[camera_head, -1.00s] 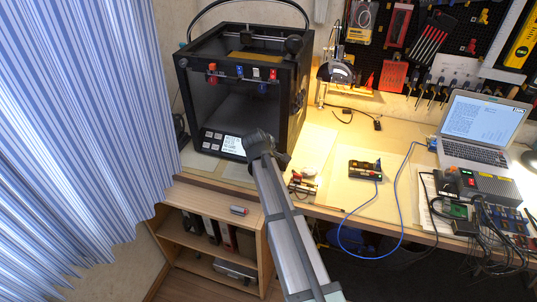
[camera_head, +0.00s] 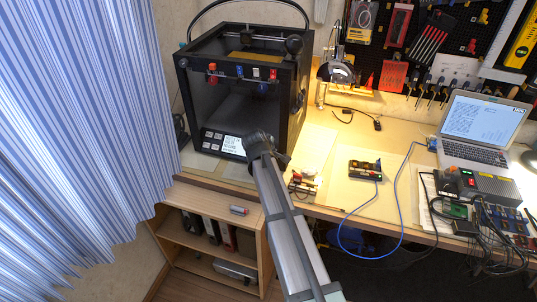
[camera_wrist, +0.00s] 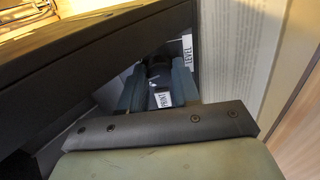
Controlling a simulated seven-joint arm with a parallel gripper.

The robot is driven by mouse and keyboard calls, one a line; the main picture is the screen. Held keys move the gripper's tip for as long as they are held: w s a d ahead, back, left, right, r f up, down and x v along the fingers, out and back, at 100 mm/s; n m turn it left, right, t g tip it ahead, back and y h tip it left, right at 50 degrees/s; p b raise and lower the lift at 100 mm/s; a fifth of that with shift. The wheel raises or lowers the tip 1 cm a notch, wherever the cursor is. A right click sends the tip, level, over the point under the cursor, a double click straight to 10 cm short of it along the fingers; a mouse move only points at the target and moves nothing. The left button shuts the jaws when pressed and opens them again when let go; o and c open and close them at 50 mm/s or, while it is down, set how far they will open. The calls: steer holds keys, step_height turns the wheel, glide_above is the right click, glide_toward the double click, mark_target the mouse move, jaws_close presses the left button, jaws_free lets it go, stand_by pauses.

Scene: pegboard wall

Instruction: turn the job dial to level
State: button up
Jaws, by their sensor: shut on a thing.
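The black 3D printer (camera_head: 240,85) stands at the back left of the bench. Its lit screen (camera_head: 232,145) and buttons are on the lower front. My gripper (camera_wrist: 158,82) is at the right of that screen in the head view, where my wrist hides the job dial. In the wrist view its two fingers close on either side of the dark job dial (camera_wrist: 158,70), which is mostly hidden between them. A white LEVEL label (camera_wrist: 187,49) is just right of the fingers. A white PRINT label (camera_wrist: 162,99) shows between them. The dial's pointer direction cannot be made out.
A dark printer frame edge (camera_wrist: 90,45) runs close to the fingers on the left. Right of the printer are a desk lamp (camera_head: 336,70), a small device with a blue cable (camera_head: 366,168), and a laptop (camera_head: 482,128). A striped curtain (camera_head: 80,130) hangs at left.

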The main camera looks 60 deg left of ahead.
steer(key=shift+m, duration=0.7)
steer(key=o, duration=1.1)
steer(key=shift+c, duration=0.2)
